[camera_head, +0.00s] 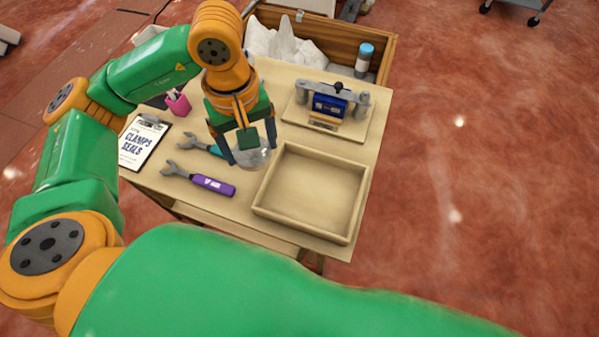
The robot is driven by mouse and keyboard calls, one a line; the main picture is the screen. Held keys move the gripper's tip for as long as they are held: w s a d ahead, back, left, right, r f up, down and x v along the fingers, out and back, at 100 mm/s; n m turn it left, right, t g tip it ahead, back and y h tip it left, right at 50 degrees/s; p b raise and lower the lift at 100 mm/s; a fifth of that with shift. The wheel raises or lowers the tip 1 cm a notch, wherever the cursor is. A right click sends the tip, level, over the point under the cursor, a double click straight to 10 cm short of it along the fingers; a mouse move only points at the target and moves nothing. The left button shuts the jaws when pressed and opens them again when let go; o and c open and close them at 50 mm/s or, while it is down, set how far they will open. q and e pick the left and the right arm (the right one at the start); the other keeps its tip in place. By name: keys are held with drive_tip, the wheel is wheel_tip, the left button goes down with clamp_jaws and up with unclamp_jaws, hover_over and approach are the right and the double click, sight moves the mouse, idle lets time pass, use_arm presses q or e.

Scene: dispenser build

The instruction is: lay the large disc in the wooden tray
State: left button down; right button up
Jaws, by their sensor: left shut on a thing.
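My left gripper (249,150) points down over the table, just left of the wooden tray. It is shut on a round, greyish, glassy-looking piece, the large disc (252,160), partly hidden by the fingers. I cannot tell whether the disc touches the table or hangs just above it. The wooden tray (308,225) is a shallow, square, light-wood box and is empty. My right gripper is not in view.
A purple-handled wrench (213,185) and a teal-handled wrench (196,144) lie left of the disc. A clipboard (143,143) and pink cup (178,103) are farther left. A blue-and-grey fixture (329,106) stands behind the tray. A wooden crate (340,38) is at the back.

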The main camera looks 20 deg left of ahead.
use_arm(q)
hover_over(292, 185)
wheel_tip(292, 185, down, 6)
drive_tip(key=shift+s+f+p, duration=0.1)
drive_tip(key=shift+f+p, duration=0.15)
drive_tip(key=shift+p, duration=0.15)
wheel_tip(292, 185, down, 3)
drive_tip(key=shift+r+p, duration=0.1)
drive_tip(key=shift+p, duration=0.4)
drive_tip(key=shift+f, duration=0.35)
unclamp_jaws()
drive_tip(key=shift+r, duration=0.6)
wheel_tip(292, 185, up, 11)
drive_tip(key=b, duration=0.1)
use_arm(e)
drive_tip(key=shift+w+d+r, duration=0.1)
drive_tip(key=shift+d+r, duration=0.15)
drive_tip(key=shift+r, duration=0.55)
